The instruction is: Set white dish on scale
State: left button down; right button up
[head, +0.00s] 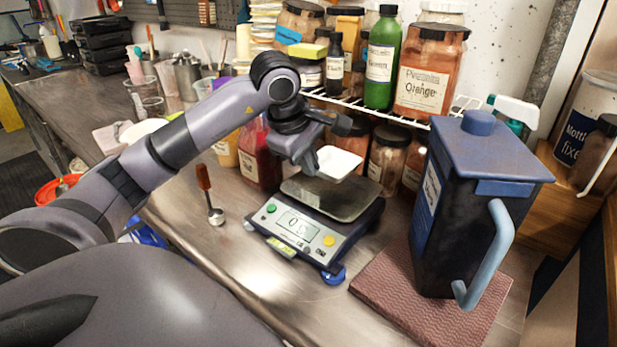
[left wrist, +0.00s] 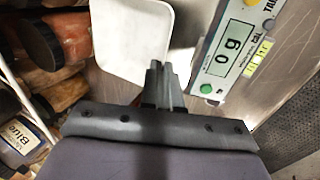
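The white dish (head: 340,163) is a small, shallow square dish. My left gripper (head: 313,164) is shut on its near left edge and holds it over the back part of the scale's metal plate (head: 335,198). The dish looks a little above the plate. In the left wrist view the closed fingers (left wrist: 159,84) meet the edge of the white dish (left wrist: 132,38). My right gripper is not in view.
A dark blue lidded pitcher (head: 470,205) stands on a reddish mat (head: 400,305) right of the scale. Jars and a green bottle (head: 381,60) crowd a wire rack behind. A scoop with a wooden handle (head: 206,190) lies left of the scale.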

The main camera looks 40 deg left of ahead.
pick_arm(q)
jog(key=shift+f, duration=1.65)
jog(key=shift+f, duration=0.2)
jog(key=c, duration=1.7)
grip_release()
jog(key=shift+o, duration=0.2)
jog(key=shift+r, duration=0.15)
